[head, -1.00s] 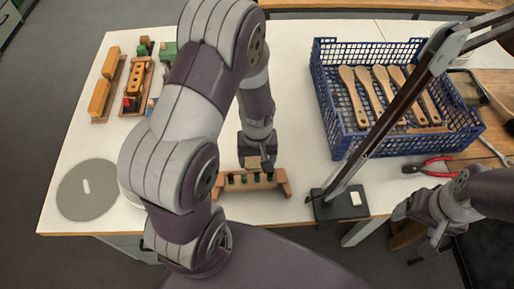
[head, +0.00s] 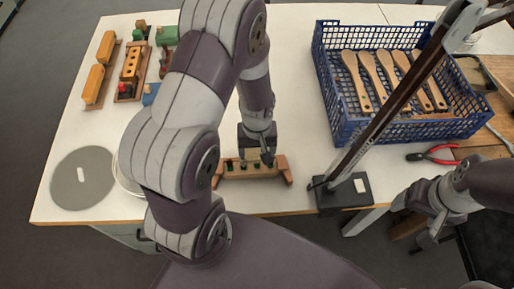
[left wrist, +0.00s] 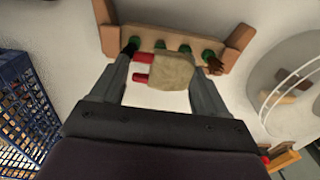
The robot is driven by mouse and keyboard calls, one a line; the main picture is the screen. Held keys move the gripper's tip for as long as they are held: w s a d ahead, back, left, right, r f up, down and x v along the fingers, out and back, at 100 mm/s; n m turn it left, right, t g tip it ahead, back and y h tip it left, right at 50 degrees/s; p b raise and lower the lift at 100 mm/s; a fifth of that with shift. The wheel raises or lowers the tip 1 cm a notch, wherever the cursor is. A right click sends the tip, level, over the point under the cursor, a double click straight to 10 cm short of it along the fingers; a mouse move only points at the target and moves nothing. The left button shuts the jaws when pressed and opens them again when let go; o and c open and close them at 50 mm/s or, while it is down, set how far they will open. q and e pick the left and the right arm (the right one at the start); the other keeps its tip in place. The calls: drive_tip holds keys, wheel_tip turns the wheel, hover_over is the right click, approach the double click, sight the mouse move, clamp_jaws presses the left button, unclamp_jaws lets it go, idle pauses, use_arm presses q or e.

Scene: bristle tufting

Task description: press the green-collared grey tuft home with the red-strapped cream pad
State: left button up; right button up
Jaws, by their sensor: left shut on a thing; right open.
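In the left wrist view, the cream pad (left wrist: 172,71) with red straps (left wrist: 143,58) sits between the fingers of my left gripper (left wrist: 164,66), which is shut on it. In the head view my left gripper (head: 262,151) hangs over the wooden block (head: 252,175). The block also shows in the left wrist view (left wrist: 170,34), with several green collars (left wrist: 185,49) along it, just beyond the pad. A dark tuft is at its left end and a brown one at its right. I cannot make out the grey tuft. My right gripper (head: 428,232) is open and empty, away from the block.
A blue crate (head: 335,113) with several wooden brush bodies stands at the right. A post on a black base (head: 344,194) stands right of the block. Red-handled pliers (head: 437,154) lie below the crate. A grey disc (head: 82,190) and wooden racks (head: 98,86) are at the left.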

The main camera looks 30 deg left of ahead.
use_arm(q)
drive_tip(key=shift+f+b, duration=0.5)
drive_tip(key=shift+f, duration=0.3)
idle(1.2)
drive_tip(key=shift+r+p, duration=0.65)
drive_tip(key=shift+p, duration=0.1)
idle(0.8)
wheel_tip(320, 180, up, 5)
drive_tip(key=p, duration=0.5)
